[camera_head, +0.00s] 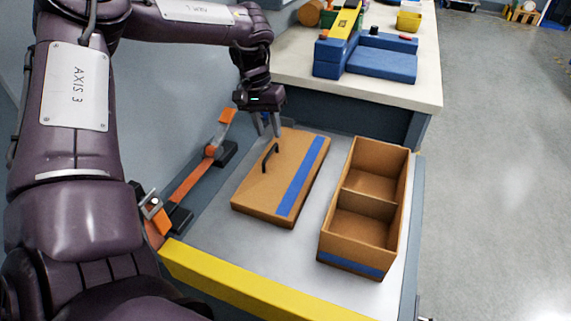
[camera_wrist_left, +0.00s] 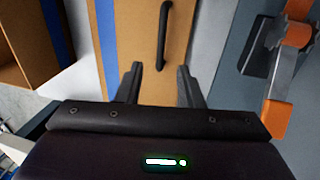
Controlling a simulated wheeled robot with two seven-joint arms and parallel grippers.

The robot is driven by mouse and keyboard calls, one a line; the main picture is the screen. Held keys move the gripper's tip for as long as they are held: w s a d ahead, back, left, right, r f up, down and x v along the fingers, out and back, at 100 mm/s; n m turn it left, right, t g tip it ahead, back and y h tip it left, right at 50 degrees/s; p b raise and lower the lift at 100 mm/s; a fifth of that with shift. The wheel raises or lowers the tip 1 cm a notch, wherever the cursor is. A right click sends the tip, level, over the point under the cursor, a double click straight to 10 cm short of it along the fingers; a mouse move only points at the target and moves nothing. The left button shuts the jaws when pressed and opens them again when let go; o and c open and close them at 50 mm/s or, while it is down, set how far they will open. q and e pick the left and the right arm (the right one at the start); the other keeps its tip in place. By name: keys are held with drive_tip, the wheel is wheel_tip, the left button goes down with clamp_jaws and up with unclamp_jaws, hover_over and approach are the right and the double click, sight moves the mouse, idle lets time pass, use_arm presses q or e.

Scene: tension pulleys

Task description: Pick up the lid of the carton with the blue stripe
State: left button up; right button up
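The lid (camera_head: 259,193) is a flat brown panel with a blue stripe and a black bar handle (camera_head: 270,157). It lies on the grey surface left of the open carton (camera_head: 376,185), which has a divider and a blue stripe low on its near side. My left gripper (camera_head: 268,132) is over the far end of the lid. In the left wrist view, the lid (camera_wrist_left: 135,50) and handle (camera_wrist_left: 163,38) lie beyond the fingertips (camera_wrist_left: 160,82), which are apart with nothing between them. The handle lines up with the gap. My right gripper is not in view.
A yellow bar (camera_head: 250,292) borders the near edge. A bench (camera_head: 300,75) with blue blocks (camera_head: 380,65) stands behind. Open floor (camera_head: 500,180) lies to the right.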

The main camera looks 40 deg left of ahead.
sight(272, 143)
use_arm(q)
drive_tip(key=f, duration=0.3)
drive_tip(key=d+f, duration=0.1)
drive_tip(key=f, duration=0.1)
drive_tip(key=shift+w+f, duration=0.1)
drive_tip(key=shift+w, duration=0.15)
drive_tip(key=shift+c, duration=0.4)
clamp_jaws()
